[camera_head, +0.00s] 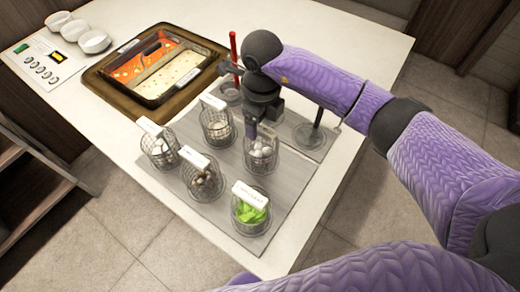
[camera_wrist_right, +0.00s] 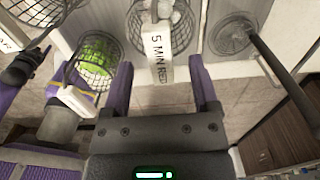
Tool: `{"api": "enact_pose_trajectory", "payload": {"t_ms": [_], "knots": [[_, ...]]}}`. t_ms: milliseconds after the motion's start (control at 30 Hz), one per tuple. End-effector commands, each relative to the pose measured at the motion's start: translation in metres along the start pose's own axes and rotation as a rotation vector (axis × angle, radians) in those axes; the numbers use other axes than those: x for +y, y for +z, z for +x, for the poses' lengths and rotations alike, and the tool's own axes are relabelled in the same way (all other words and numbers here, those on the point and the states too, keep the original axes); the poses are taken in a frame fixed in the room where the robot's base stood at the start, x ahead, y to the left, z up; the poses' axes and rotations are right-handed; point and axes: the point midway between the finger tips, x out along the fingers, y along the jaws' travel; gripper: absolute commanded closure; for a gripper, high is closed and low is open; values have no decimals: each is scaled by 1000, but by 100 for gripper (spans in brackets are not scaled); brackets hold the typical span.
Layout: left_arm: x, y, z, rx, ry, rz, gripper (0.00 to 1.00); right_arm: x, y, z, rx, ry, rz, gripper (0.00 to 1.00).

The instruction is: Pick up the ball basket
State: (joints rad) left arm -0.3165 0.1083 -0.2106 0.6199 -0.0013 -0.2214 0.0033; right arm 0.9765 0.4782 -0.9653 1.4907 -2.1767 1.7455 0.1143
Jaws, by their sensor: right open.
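The ball basket (camera_head: 262,158) is a round wire basket holding white balls, on the grey mat near the table's right side. In the right wrist view the ball basket (camera_wrist_right: 184,38) is at the top, with a white tag (camera_wrist_right: 158,58) reading "5 MIN RED". My right gripper (camera_head: 253,130) is open, pointing down just above and at the edge of this basket. In the wrist view my right gripper's fingers (camera_wrist_right: 160,80) lie either side of the tag's lower end, apart from it. The gripper hides part of the basket's handle.
Nearby on the mat (camera_head: 232,158) stand a basket of green leaves (camera_head: 250,217), a dark-filled basket (camera_head: 203,183) and two others with pale contents (camera_head: 160,150) (camera_head: 216,128). A stand with an upright rod (camera_head: 308,135) is close right. A sauce tray (camera_head: 150,72) lies behind left.

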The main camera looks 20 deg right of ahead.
Motion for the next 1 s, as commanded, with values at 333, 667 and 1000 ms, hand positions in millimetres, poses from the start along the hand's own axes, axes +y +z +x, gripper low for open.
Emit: {"api": "enact_pose_trajectory", "payload": {"t_ms": [333,667,1000], "knots": [[-14,9,8,-22,-23,5,41,-1,1,25,0,1,0,24],[-13,2,8,-8,-21,3,41,-1,1,25,0,1,0,87],[-7,-3,8,2,-11,-1,41,-1,1,25,-1,1,0,100]]}}
